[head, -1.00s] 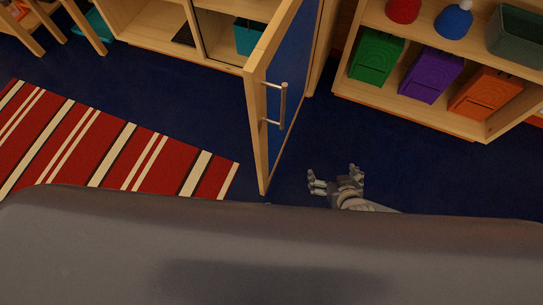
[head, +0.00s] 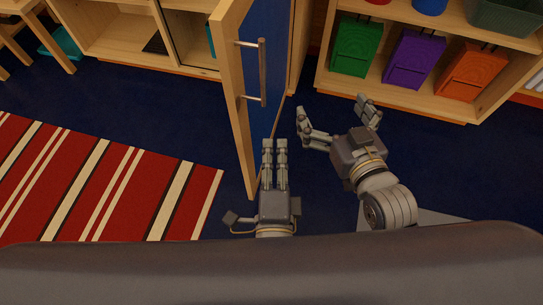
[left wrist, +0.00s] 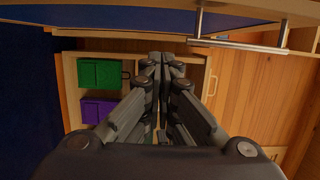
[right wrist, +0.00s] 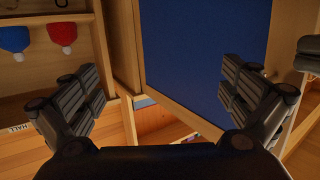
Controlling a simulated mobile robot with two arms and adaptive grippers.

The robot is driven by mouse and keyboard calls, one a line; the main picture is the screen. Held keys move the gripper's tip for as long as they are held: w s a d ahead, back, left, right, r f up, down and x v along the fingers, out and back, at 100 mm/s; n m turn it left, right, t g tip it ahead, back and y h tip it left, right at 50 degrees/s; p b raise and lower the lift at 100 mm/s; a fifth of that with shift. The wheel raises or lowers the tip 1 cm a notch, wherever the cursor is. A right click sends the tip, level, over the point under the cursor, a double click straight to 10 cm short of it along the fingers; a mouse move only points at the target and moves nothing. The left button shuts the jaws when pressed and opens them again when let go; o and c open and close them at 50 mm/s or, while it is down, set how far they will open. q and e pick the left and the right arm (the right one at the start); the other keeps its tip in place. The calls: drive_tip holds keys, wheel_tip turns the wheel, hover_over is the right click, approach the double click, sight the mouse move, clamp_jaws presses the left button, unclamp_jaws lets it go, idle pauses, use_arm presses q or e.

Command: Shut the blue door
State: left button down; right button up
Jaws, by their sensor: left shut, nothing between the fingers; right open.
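The blue door (head: 268,65) has a light wood frame and stands open, swung out from the cabinet towards me. Its metal bar handle (head: 262,72) is on the left side of the door in the head view. The handle also shows at the top of the left wrist view (left wrist: 240,45). My left gripper (head: 274,145) is shut and empty, just right of the door's lower free edge. My right gripper (head: 335,118) is open and empty, further right, on the blue-panel side. The door's blue panel (right wrist: 205,60) lies ahead between its fingers in the right wrist view.
A low wooden shelf (head: 400,102) with green, purple and orange bins stands at the right. The open cabinet (head: 190,62) is behind the door to the left. A red striped rug (head: 100,185) covers the floor at left. Blue floor lies between door and shelf.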

use_arm(q)
drive_tip(key=w+a, duration=0.3)
drive_tip(key=w, duration=0.4)
drive_tip(key=shift+w+a, duration=0.15)
drive_tip(key=shift+a, duration=0.05)
use_arm(e)
drive_tip(key=shift+s+d+f+g+h, duration=0.15)
drive_tip(key=shift+f+g, duration=0.15)
drive_tip(key=shift+f, duration=0.15)
drive_tip(key=shift+s+d+f+g+h, duration=0.15)
drive_tip(key=shift+f+g, duration=0.15)
drive_tip(key=shift+f, duration=0.15)
use_arm(q)
drive_tip(key=shift+a, duration=0.1)
